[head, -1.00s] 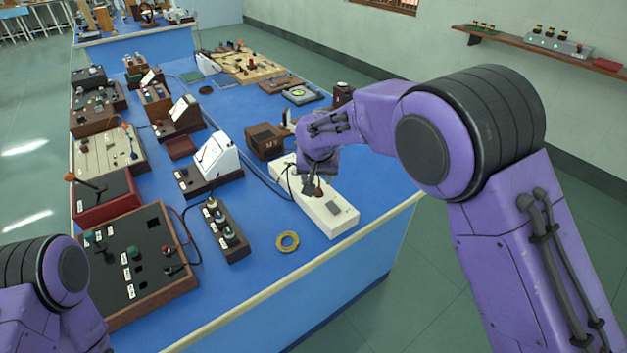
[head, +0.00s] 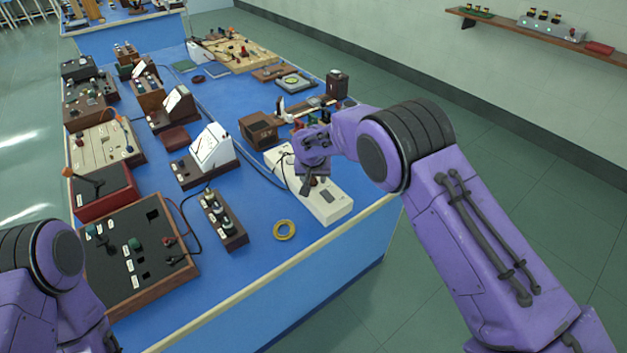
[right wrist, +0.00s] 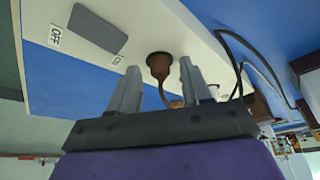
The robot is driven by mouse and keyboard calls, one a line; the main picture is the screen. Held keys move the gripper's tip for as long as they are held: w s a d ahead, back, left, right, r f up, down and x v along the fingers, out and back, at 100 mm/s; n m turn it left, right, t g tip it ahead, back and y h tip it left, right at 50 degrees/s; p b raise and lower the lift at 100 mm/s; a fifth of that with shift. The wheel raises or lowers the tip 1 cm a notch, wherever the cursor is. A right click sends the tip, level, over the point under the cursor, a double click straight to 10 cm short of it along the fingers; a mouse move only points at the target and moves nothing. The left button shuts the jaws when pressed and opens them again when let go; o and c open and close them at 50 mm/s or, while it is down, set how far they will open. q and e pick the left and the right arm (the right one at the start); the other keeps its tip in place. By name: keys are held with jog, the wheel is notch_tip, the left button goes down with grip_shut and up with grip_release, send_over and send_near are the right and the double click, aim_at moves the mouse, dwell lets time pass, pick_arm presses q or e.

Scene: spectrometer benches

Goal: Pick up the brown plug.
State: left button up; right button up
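The brown plug (right wrist: 159,66) sits on the white socket strip (right wrist: 100,72) in the right wrist view, with a brown cord curving from it. My right gripper (right wrist: 158,68) is open. Its two grey fingers stand on either side of the plug in that view, with a gap on both sides. In the head view my right gripper (head: 309,186) is low over the middle of the white strip (head: 331,206); the plug cannot be made out there. My left gripper is out of view; only part of that arm shows at the lower left.
The strip has a grey switch (right wrist: 97,29) and an OFF label. A dark cable (right wrist: 236,50) runs beside the plug. The bench's front edge is close.

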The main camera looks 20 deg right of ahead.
grip_shut()
